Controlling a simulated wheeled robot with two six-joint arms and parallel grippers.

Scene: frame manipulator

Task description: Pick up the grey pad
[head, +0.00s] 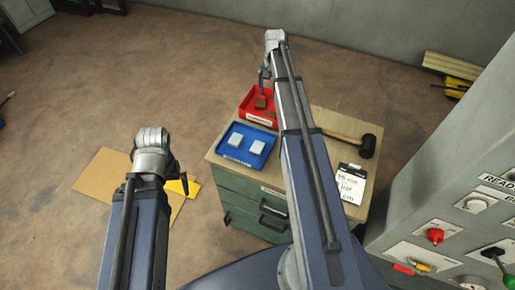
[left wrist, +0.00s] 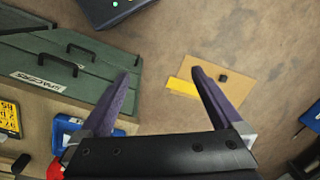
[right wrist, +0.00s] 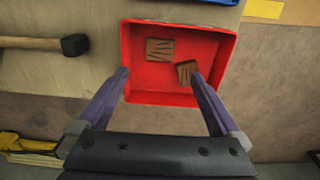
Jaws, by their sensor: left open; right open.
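Two light grey pads lie in the blue tray (head: 229,153) on the workbench in the head view, one at the left (head: 235,139) and one at the right (head: 258,148). My right gripper (head: 264,82) is open and empty above the red tray (head: 248,113), behind the blue tray. The right wrist view shows its fingers (right wrist: 160,73) over the red tray (right wrist: 200,45), which holds two brown pads (right wrist: 160,50). My left gripper (head: 180,177) is open and empty, left of the bench; its fingers (left wrist: 161,73) point at the floor in the left wrist view.
The green drawer cabinet (head: 240,196) carries the bench top. A black-headed mallet (head: 366,146) and a clipboard (head: 350,184) lie right of the trays. A grey control panel (head: 450,210) stands at the right. A cardboard sheet (head: 103,174) lies on the floor.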

